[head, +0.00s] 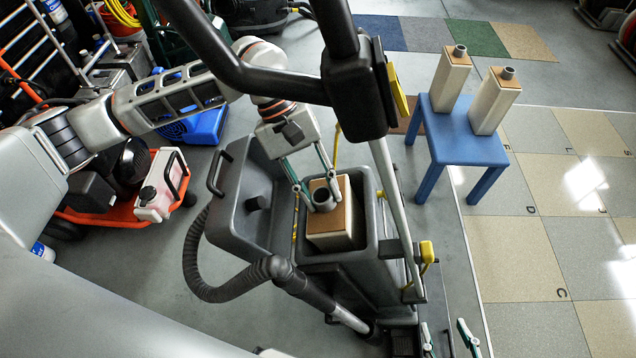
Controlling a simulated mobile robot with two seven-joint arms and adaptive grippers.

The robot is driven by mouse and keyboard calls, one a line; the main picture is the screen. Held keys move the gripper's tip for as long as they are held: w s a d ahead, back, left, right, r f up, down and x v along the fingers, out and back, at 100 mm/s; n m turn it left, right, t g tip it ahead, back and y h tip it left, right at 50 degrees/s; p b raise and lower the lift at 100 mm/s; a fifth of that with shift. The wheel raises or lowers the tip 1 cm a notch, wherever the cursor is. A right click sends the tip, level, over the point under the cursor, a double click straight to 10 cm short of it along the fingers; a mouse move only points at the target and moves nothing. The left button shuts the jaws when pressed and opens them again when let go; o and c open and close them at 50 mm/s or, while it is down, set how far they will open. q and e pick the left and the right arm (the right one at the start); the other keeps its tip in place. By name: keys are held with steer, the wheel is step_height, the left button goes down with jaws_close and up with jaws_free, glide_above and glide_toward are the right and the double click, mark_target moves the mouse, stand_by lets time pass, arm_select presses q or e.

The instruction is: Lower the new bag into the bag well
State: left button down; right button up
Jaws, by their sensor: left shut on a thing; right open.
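The new bag (331,241) is a cream box with a brown top and a grey round collar (322,197). My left gripper (319,193) is shut on the collar from above. The bag stands roughly upright within the opening of the bag well (369,205), a dark grey box in the machine. Its top and part of its side show; its lower end is hidden, so I cannot tell how deep it sits or whether it touches the walls. My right gripper (449,338) is open and empty at the bottom edge, to the right of the machine.
The machine's open lid (240,205) and ribbed hose (217,290) are left of the well. Its black handle (265,83) and grey pole (392,195) cross above and right. Two similar bags stand on a blue stool (466,145). Tiled floor at right is clear.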

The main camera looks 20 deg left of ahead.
arm_select(q)
steer(key=shift+w+d+f+b, duration=0.1)
steer(key=shift+d+f+b, duration=0.15)
steer(key=shift+f, duration=0.5)
steer(key=shift+w+d+f+b, duration=0.1)
steer(key=shift+d+f+b, duration=0.15)
steer(key=shift+f, duration=0.45)
arm_select(e)
steer(key=shift+a+f, duration=0.1)
steer(key=shift+a, duration=0.05)
steer(key=shift+r, duration=0.2)
arm_select(q)
steer(key=c, duration=1.5)
jaws_free()
arm_select(e)
steer(key=shift+f, duration=0.2)
arm_select(q)
steer(key=shift+r, duration=0.1)
steer(key=s+r+p+v, duration=0.1)
steer(key=v, duration=1.5)
steer(key=shift+s+d+r+p, duration=0.2)
steer(key=shift+s+d+p, duration=0.05)
steer(key=shift+s+p, duration=0.05)
arm_select(e)
steer(key=r, duration=0.1)
steer(key=w+r, duration=0.1)
steer(key=r, duration=0.1)
steer(key=shift+w+t, duration=0.25)
steer(key=shift+t, duration=0.05)
